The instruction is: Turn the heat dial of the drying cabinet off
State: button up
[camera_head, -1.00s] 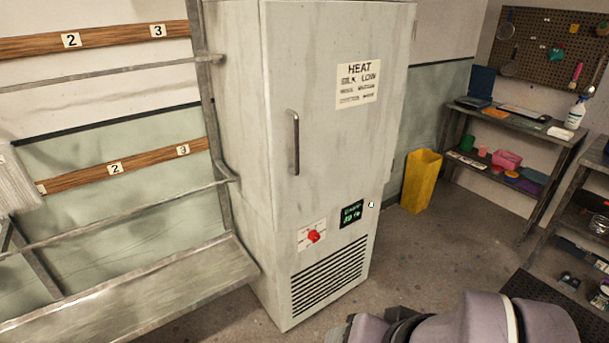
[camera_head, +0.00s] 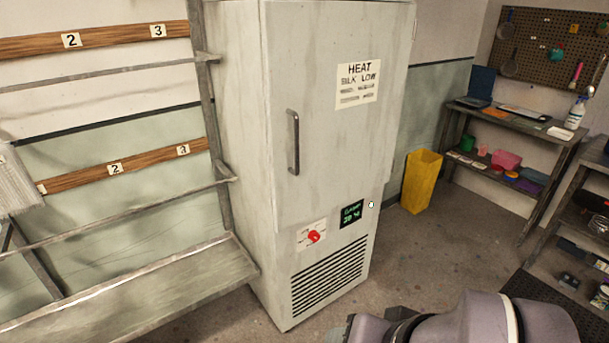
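The drying cabinet (camera_head: 345,150) is a tall off-white cabinet in the middle of the head view. Its door is shut and has a dark vertical handle (camera_head: 293,142). The red heat dial (camera_head: 313,237) sits on a small white plate low on the front. The marks around it are too small to read. A small dark display (camera_head: 352,213) with green text is to the right of the dial. My arm shows at the bottom right, in front of the cabinet and apart from the dial. My gripper's fingers cannot be made out.
A metal rack (camera_head: 150,285) stands close against the cabinet's left side. A yellow bin (camera_head: 421,180) is on the floor to the right. A shelf table (camera_head: 520,130) with several items stands at the back right. The floor in front of the cabinet is partly open.

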aim_at(313, 235)
jog(key=i+l+z, duration=0.35)
jog(key=i+z, duration=0.3)
jog(key=i, duration=0.3)
jog(key=l, duration=0.05)
